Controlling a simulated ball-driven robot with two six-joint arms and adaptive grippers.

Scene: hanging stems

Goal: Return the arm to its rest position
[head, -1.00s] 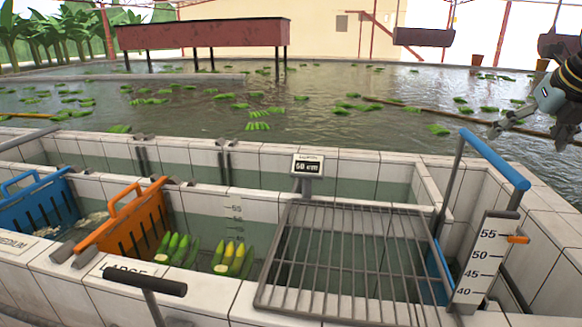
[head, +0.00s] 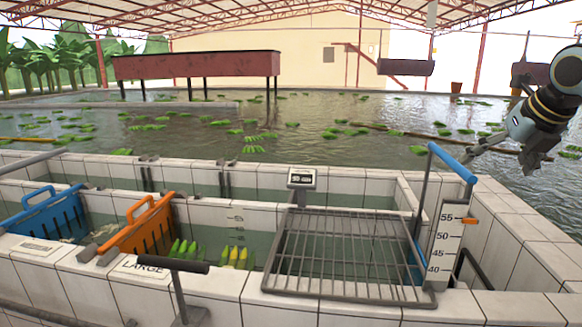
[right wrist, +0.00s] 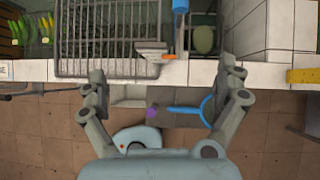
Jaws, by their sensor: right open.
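My right gripper (head: 508,158) is at the right edge of the head view, above the water and the tiled wall. It is open and empty. My left gripper is not in view.
A blue-handled lever (head: 452,162) and a height scale (head: 447,240) stand right of the grate. Orange (head: 148,228) and blue (head: 50,215) crates sit at the left. Banana bunches (head: 238,257) lie in the basin. A display (head: 302,178) stands behind the grate.

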